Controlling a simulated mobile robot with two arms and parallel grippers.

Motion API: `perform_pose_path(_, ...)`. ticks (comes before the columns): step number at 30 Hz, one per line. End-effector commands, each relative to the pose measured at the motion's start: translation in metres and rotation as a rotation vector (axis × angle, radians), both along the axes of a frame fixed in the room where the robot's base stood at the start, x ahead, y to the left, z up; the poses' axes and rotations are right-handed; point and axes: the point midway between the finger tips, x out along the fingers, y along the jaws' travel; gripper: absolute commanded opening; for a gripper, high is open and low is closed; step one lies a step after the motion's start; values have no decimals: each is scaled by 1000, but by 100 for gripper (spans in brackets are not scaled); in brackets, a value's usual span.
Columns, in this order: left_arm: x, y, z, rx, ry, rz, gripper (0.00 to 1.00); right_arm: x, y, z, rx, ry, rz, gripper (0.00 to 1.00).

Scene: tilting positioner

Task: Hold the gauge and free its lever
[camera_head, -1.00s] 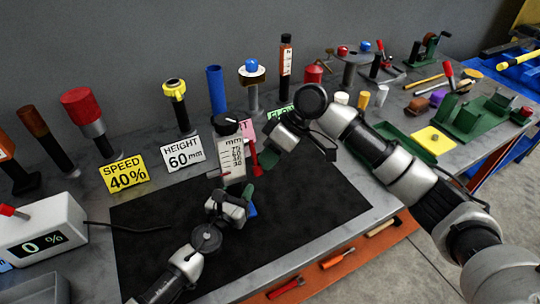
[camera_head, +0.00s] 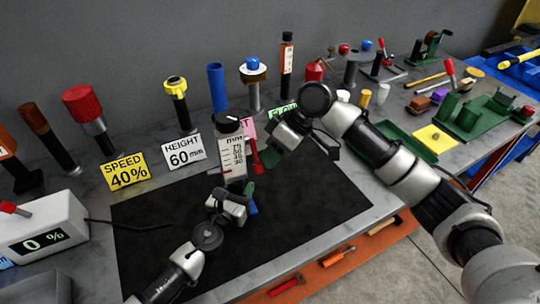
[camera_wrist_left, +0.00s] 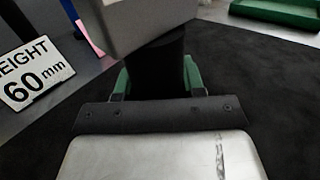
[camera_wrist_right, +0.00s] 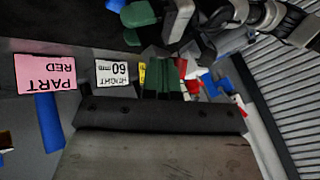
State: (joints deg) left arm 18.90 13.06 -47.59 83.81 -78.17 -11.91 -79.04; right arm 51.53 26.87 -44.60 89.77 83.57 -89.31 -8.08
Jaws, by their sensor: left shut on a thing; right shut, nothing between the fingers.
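The gauge (camera_head: 232,160) stands upright on the dark mat, with a white face marked with a scale and a black round top. Its red lever (camera_head: 255,156) is on its right side. My left gripper (camera_head: 249,189) is at the gauge's lower part. In the left wrist view its green fingers (camera_wrist_left: 158,80) are on both sides of the gauge's black post (camera_wrist_left: 157,68), below a grey block. My right gripper (camera_head: 270,157) is shut and empty, close to the red lever; I cannot tell whether they touch. Its green fingers (camera_wrist_right: 164,75) are together in the right wrist view.
Cards reading speed 40% (camera_head: 125,171) and height 60 mm (camera_head: 184,152) stand behind the mat (camera_head: 150,225). Several posts line the back, including a blue one (camera_head: 217,88). A display box (camera_head: 42,230) showing 0 % is at left. The mat's front right is clear.

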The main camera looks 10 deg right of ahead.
Motion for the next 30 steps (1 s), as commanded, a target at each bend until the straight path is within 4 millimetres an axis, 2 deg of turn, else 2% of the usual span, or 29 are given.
perform_pose_path(30, 0, 0, -1, 3, 1, 0, 0, -14, -3, 19, 2, -1, 1, 0)
